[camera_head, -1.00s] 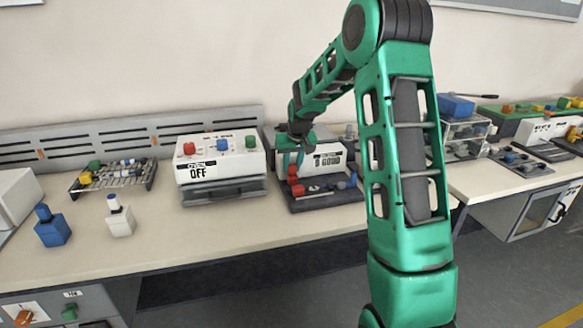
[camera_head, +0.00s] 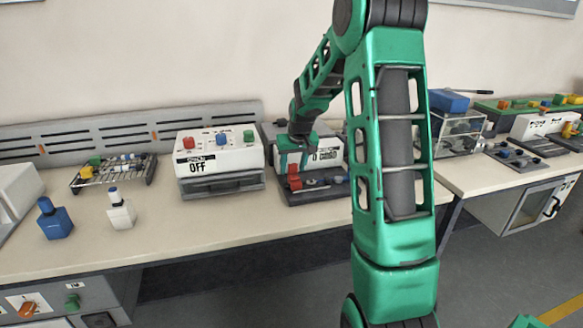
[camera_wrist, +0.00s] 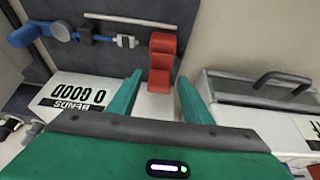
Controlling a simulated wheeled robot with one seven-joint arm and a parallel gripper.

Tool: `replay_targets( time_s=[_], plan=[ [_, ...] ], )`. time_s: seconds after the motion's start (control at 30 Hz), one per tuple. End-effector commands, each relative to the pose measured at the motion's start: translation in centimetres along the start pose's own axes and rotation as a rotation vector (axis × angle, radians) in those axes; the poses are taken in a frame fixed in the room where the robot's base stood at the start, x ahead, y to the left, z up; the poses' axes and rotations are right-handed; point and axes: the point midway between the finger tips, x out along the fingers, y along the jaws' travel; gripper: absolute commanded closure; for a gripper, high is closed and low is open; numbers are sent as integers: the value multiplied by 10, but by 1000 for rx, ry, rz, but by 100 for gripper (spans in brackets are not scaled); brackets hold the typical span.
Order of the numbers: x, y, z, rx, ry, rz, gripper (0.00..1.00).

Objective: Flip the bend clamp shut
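The red bend clamp (camera_wrist: 162,62) stands on the dark base of the bend tester (camera_head: 320,192). In the wrist view it lies just beyond the fingers and between their lines. It also shows in the head view (camera_head: 294,182), below the fingertips. My gripper (camera_wrist: 158,96) is open and empty, with its two green fingers spread. In the head view my gripper (camera_head: 294,164) hangs in front of the tester's white housing (camera_head: 325,152). I cannot tell whether a finger touches the clamp. The tester's right end is partly hidden by my arm.
A white box marked OFF (camera_head: 215,165) with coloured buttons stands close on the left. In the wrist view a thin rod, a grey clip (camera_wrist: 126,41) and a blue knob (camera_wrist: 24,36) lie beside the clamp.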

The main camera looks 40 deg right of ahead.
Motion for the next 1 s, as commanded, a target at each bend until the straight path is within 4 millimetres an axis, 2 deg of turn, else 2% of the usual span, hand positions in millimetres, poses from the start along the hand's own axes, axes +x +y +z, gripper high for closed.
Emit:
replay_targets(
  time_s=[0.27,0.37,0.7,0.83,1.0],
  plan=[
    [-6,2,-2,2,4,1,55],
    [-19,2,-2,2,6,1,55],
    [-81,2,-1,2,5,2,55],
    [-97,2,0,2,3,2,55],
    [-107,2,0,2,1,1,55]
  ],
)
